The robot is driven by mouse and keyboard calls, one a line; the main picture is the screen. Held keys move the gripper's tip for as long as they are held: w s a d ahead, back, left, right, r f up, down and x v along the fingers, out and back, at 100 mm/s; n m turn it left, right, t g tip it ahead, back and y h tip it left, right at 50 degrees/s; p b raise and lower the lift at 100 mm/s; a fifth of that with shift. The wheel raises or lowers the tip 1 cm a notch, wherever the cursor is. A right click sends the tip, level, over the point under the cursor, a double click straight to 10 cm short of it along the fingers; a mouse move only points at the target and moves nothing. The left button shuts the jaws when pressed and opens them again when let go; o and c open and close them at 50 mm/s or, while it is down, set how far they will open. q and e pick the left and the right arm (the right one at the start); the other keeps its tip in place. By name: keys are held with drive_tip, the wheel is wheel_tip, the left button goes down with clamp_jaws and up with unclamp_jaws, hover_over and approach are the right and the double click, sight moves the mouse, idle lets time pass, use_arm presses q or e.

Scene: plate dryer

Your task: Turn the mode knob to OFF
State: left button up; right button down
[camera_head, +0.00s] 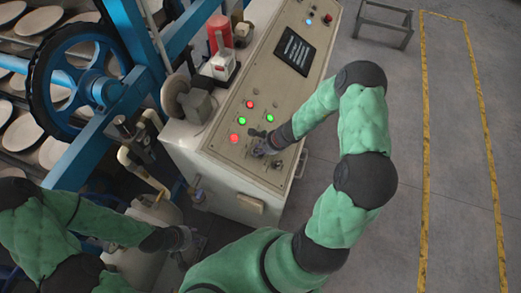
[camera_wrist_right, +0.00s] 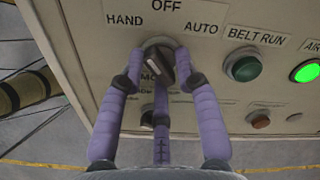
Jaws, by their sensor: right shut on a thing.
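The mode knob (camera_wrist_right: 158,58) is a dark grey knob on the beige control panel (camera_wrist_right: 80,65), under the labels HAND, OFF and AUTO in the right wrist view. My right gripper (camera_wrist_right: 161,62) has its purple fingers around the knob, shut on it. The fingers cover part of the knob, and I cannot tell for sure which label it points to. In the head view my right gripper (camera_head: 263,147) is at the near end of the panel and hides the knob. My left gripper (camera_head: 181,240) is low at the left, away from the panel; its fingers are unclear.
A green BELT RUN button (camera_wrist_right: 243,67) and a lit green button (camera_wrist_right: 306,72) sit right of the knob. A smaller switch (camera_wrist_right: 148,119) is below it. A blue handwheel (camera_head: 82,80) and plate racks stand at the left.

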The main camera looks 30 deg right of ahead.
drive_tip(key=m, duration=0.3)
drive_tip(key=shift+s+a+f, duration=0.2)
drive_tip(key=shift+s+a, duration=0.1)
drive_tip(key=shift+a+m, duration=0.15)
drive_tip(key=shift+m, duration=1.95)
drive_tip(key=c, duration=1.1)
unclamp_jaws()
drive_tip(key=shift+r, duration=0.1)
drive_tip(key=shift+w+r, duration=0.1)
drive_tip(key=shift+w, duration=0.1)
drive_tip(key=shift+s+d+r, duration=0.15)
drive_tip(key=shift+d+r, duration=0.2)
drive_tip(key=shift+r, duration=0.1)
drive_tip(key=v, duration=1.1)
